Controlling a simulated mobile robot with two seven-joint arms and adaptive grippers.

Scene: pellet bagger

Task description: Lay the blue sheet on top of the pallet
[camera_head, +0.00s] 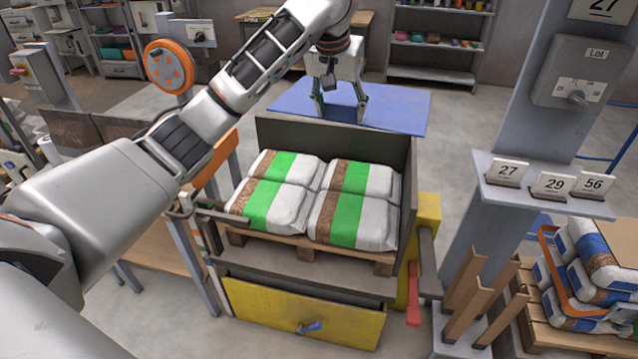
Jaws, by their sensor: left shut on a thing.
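The blue sheet (402,108) is a flat rectangle behind the dark-walled bagger frame. My left gripper (339,112) reaches over from the left and is shut on the sheet near its middle, fingers pointing down. The wooden pallet (307,253) sits inside the frame and bears several white, green and brown bags (352,205) laid side by side. The sheet is beyond the back wall of the frame, apart from the bags. My right gripper is not in view.
The frame's dark back wall (345,140) stands between the sheet and the bags. A yellow post (428,215) and a grey column with number cards (552,184) stand at the right. Another stacked pallet (568,338) is at the lower right. A yellow drawer (270,312) is in front.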

